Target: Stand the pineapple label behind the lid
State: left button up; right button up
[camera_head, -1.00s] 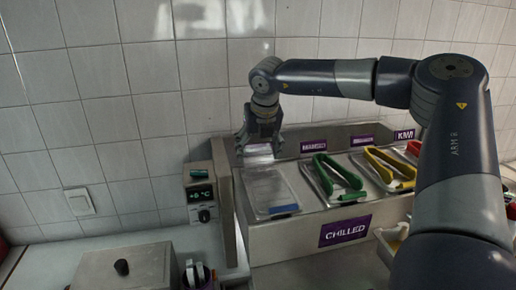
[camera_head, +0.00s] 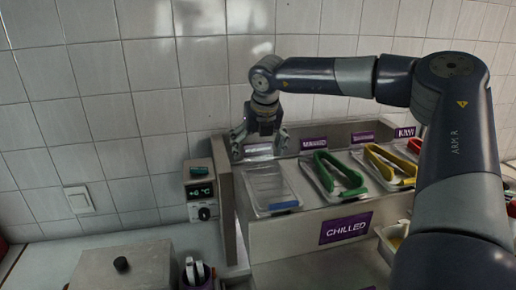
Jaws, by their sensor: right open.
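The clear lid (camera_head: 268,181) with a blue handle covers the left-most pan on the chilled counter. My right gripper (camera_head: 261,156) is over the back edge behind this lid, pointing down, its fingers spread. A pale strip (camera_head: 259,149) shows between the fingers, behind the lid; I cannot read it or tell for sure that it is the pineapple label. My left gripper is not in view.
A mango label (camera_head: 314,142) and a kiwi label (camera_head: 404,132) stand along the back ledge. Green tongs (camera_head: 340,178) and yellow tongs (camera_head: 388,168) lie on pans to the right. A temperature box (camera_head: 201,192) stands left of the counter.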

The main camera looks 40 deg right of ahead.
aim_at(258, 145)
jog(key=shift+r+p, duration=0.45)
jog(key=shift+r, duration=0.1)
jog(key=b+v, duration=0.2)
jog(key=shift+s+r, duration=0.15)
jog(key=shift+r, duration=0.25)
jog(key=b+v, duration=0.2)
jog(key=v, duration=0.6)
jog(key=shift+s+a+r, duration=0.2)
jog(key=shift+r, duration=0.1)
